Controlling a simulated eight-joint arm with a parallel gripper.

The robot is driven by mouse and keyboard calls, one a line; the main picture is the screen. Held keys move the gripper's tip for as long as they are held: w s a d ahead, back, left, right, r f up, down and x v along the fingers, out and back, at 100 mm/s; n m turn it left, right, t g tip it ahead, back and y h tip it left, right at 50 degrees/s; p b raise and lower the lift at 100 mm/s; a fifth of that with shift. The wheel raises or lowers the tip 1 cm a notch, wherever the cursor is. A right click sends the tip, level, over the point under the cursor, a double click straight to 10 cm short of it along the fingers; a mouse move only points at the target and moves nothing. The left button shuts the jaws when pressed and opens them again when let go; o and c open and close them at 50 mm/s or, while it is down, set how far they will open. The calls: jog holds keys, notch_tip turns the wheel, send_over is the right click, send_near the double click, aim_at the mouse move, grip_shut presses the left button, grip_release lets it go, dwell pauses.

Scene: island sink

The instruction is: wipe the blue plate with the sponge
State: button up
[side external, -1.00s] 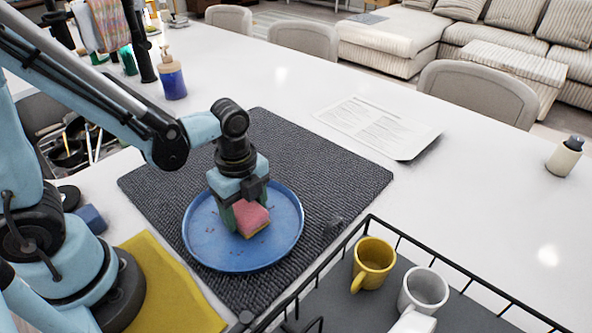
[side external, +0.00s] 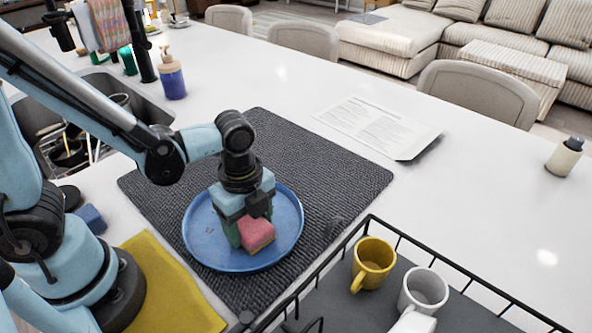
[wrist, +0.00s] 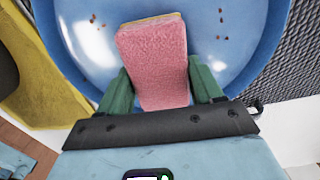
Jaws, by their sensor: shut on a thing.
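The blue plate (side external: 205,245) lies on the dark grey ribbed mat. My gripper (side external: 242,237) points down over the plate and is shut on a pink sponge (side external: 257,234) with a yellow layer. The sponge is low over the plate; I cannot tell for certain whether it touches. In the wrist view the sponge (wrist: 153,62) sits between the green fingers of my gripper (wrist: 163,95). Small brown specks show on the blue plate (wrist: 215,50) to both sides of the sponge. The part of the plate under the sponge and gripper is hidden.
A black wire rack (side external: 313,272) with a yellow mug (side external: 374,262) and a white mug (side external: 424,290) stands at the front right. A yellow cloth (side external: 170,290) lies at the front left.

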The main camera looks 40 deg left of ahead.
jog(key=shift+d, duration=0.5)
jog(key=shift+w+a, duration=0.1)
jog(key=shift+w, duration=0.75)
jog(key=shift+a, duration=2.95)
jog(key=shift+r, duration=4.15)
jog(key=shift+s, duration=0.1)
